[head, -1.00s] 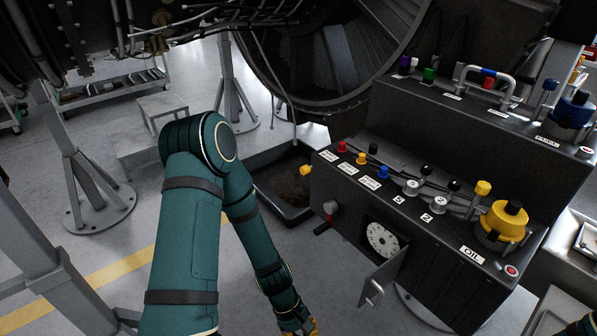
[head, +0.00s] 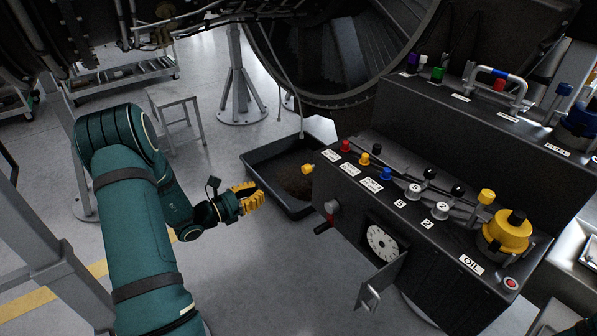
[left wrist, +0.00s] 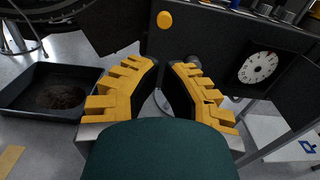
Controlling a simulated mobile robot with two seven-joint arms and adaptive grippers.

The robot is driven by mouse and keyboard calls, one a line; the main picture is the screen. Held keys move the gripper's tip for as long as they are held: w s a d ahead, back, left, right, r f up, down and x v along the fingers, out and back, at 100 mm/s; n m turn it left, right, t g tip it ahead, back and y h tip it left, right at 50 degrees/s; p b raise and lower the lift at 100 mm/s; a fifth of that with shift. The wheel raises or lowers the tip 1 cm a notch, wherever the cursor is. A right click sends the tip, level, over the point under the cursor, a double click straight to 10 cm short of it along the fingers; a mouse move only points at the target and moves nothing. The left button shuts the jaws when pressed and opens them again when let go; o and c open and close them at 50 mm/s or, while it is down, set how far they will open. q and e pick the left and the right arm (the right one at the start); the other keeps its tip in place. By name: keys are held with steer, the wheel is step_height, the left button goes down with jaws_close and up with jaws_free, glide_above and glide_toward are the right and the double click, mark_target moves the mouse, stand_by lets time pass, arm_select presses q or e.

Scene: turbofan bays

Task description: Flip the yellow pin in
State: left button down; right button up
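A yellow pin with a rounded head (head: 307,169) sticks out from the left end of the black console (head: 345,190). In the left wrist view its round yellow end (left wrist: 164,20) shows at the top, beyond my fingers. My left gripper (head: 254,196), with yellow ridged fingers, is in the air left of the pin and a little lower, apart from it. In the left wrist view the left gripper (left wrist: 168,68) is open, with nothing between its fingers. My right gripper is out of view.
An open flap (head: 382,282) hangs near the white dial (head: 382,243). A black drip tray (head: 262,165) lies on the floor behind my gripper.

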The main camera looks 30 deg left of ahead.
mark_target(303, 171)
arm_select(q)
steer(key=shift+r, duration=0.1)
steer(key=b+x, duration=0.1)
steer(key=x, duration=1.3)
steer(key=shift+b+x, duration=0.55)
steer(key=shift+x, duration=0.55)
steer(key=shift+a, duration=0.1)
